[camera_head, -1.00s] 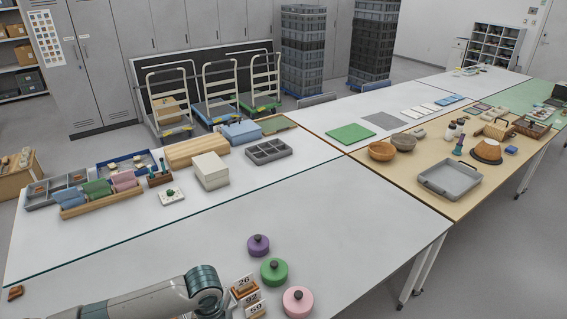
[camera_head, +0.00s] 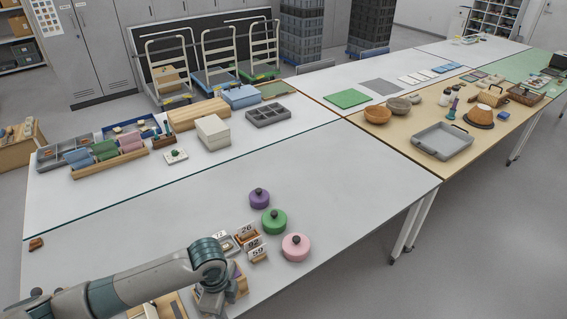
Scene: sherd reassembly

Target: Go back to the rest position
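My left arm comes in from the lower left over the near white table (camera_head: 340,180). My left gripper (camera_head: 214,300) points down at the lower edge, mostly hidden behind its own wrist, so its fingers cannot be made out. It is over or beside a brown box-like thing. A small brown piece (camera_head: 36,243) lies at the left. My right gripper is not in view.
The right wooden table holds a grey tray (camera_head: 443,141) and bowls (camera_head: 377,116). The near table's middle is clear.

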